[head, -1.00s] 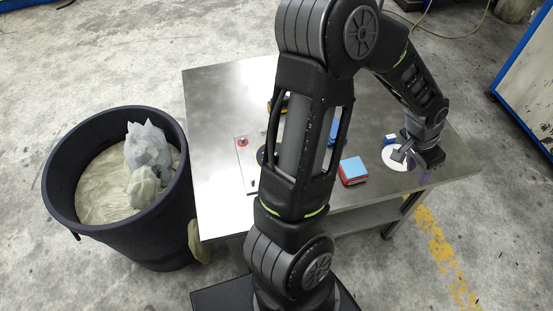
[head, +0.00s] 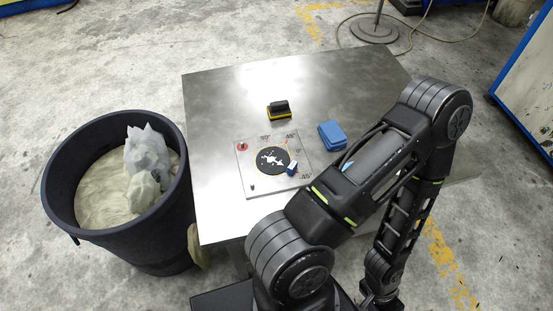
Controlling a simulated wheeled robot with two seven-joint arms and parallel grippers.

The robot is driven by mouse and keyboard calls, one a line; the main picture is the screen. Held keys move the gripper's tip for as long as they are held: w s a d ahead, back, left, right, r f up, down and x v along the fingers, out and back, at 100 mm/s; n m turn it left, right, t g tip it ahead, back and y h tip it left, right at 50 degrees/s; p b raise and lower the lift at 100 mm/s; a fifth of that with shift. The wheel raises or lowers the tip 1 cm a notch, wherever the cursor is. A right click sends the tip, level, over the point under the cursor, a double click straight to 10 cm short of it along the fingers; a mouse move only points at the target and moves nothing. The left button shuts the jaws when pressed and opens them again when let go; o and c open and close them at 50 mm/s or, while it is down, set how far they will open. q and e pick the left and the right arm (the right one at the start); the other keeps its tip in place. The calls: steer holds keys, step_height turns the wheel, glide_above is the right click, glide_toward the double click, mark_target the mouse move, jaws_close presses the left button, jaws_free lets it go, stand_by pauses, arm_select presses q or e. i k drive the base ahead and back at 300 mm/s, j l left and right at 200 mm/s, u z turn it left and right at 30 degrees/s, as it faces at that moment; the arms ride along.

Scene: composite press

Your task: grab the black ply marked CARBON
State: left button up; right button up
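No lettering reading CARBON can be made out. A black round piece (head: 272,162) with white blotches and a thin yellowish rim lies on a pale square plate (head: 247,172) on the metal table; I cannot tell whether it is a ply. My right arm rises from the bottom middle, bends at the right and hangs down beyond the table's front right. Its gripper (head: 379,297) is at the bottom edge, away from the plate and too dark to tell open from shut. My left gripper is not in view. My arm hides the table's right part.
A small blue and white block (head: 292,168) sits at the plate's right side. A blue block (head: 332,135) and a black and yellow tool (head: 279,111) stand behind. A dark bin (head: 62,208) with crumpled material stands left. The table's back (head: 350,75) is clear.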

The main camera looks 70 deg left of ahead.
mark_target(271, 161)
steer(key=k+l+u, duration=0.15)
steer(key=u, duration=2.2)
steer(key=k+j+z, duration=0.1)
steer(key=z, duration=0.25)
